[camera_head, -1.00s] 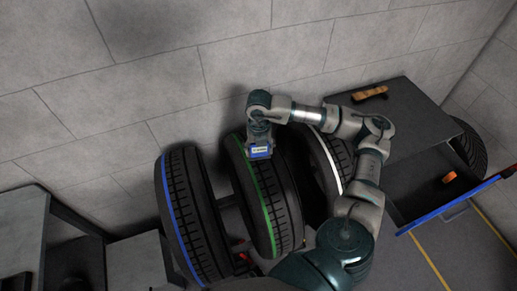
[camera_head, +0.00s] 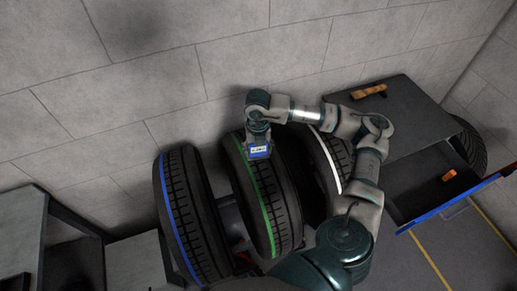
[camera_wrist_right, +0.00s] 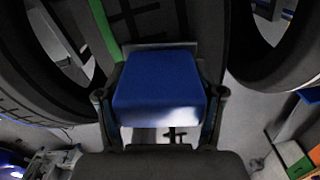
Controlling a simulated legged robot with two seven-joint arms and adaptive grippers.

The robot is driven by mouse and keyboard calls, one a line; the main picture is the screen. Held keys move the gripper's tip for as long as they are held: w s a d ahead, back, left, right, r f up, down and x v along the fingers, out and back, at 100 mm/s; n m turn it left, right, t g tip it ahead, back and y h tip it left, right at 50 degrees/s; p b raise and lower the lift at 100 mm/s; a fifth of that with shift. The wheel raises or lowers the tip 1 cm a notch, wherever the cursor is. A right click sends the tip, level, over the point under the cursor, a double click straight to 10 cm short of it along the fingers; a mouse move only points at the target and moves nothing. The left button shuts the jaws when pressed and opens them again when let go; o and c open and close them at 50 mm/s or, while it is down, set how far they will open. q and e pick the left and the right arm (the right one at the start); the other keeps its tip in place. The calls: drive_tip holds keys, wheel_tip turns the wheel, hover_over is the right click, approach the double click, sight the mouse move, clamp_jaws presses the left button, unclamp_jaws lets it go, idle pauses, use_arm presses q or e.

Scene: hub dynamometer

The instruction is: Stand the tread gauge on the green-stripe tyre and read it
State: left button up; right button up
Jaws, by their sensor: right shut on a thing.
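The green-stripe tyre (camera_head: 273,213) stands upright in the middle of the rack, its green stripe along the left of its tread. The tread gauge (camera_head: 259,152), a small blue block with a light display, is at the top of this tyre. My right gripper (camera_head: 258,136) is shut on the gauge from above. In the right wrist view the blue gauge (camera_wrist_right: 160,88) fills the space between the fingers, with the tyre tread behind it. Whether the gauge touches the tread I cannot tell. The display's figures are too small to read. My left gripper is not in view.
A blue-stripe tyre (camera_head: 187,213) stands to the left and a white-stripe tyre (camera_head: 333,160) to the right, partly behind my right arm. A dark cabinet (camera_head: 421,122) with an open blue-edged drawer (camera_head: 438,214) is at the right. Grey furniture (camera_head: 22,231) stands at the left.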

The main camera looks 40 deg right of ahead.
idle(0.4)
drive_tip(key=shift+r+p, duration=1.7)
drive_tip(key=shift+r, duration=0.85)
drive_tip(key=shift+f, duration=0.1)
